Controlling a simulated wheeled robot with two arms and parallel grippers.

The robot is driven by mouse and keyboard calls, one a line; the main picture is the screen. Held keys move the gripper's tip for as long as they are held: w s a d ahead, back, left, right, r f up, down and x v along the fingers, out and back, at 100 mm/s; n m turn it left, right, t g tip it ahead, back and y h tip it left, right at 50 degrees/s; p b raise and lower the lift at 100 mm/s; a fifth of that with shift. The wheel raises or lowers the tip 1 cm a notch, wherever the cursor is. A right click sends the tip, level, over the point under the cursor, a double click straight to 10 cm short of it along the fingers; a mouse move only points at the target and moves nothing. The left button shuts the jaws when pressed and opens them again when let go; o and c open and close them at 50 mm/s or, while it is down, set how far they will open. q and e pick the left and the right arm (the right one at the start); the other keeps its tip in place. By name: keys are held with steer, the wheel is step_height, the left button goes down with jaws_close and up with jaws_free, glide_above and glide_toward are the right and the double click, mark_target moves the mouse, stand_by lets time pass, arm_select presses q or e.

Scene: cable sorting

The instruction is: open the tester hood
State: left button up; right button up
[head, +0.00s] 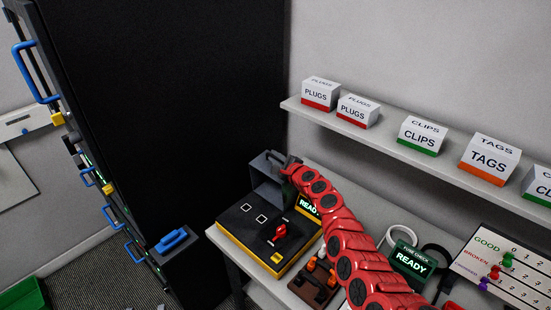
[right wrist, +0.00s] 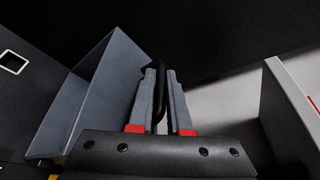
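The tester (head: 240,222) is a black and yellow box on the bench, its top panel with two white squares and a red part uncovered. The grey tester hood (head: 263,172) stands raised at the tester's back edge. In the right wrist view the hood (right wrist: 85,95) is a grey-blue shell left of the fingers. My right gripper (head: 283,163) is at the hood's upper edge, small in the head view. In the right wrist view its grey fingers (right wrist: 162,95) close around a dark bar, the hood handle (right wrist: 161,62). My left gripper is not in view.
A tall black cabinet (head: 175,100) with blue handles stands left of the bench. A wall shelf (head: 450,165) carries labelled boxes behind it. A READY display (head: 410,262) and a tag board (head: 500,268) are at the right. My red right arm crosses over the bench.

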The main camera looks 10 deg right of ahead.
steer(key=shift+o, duration=0.6)
steer(key=shift+a, duration=0.15)
steer(key=shift+s+d+p, duration=0.25)
steer(key=shift+s+p, duration=0.2)
steer(key=p+v, duration=0.1)
steer(key=v, duration=0.1)
steer(key=p+v, duration=0.2)
steer(key=v, duration=0.1)
steer(key=shift+d+r, duration=0.1)
steer(key=shift+r, duration=0.15)
steer(key=shift+s+r, duration=0.1)
steer(key=shift+s, duration=0.2)
steer(key=shift+b+v, duration=0.3)
steer(key=shift+v, duration=0.5)
steer(key=b+v, duration=0.2)
steer(key=v, duration=0.7)
steer(key=shift+b, duration=0.4)
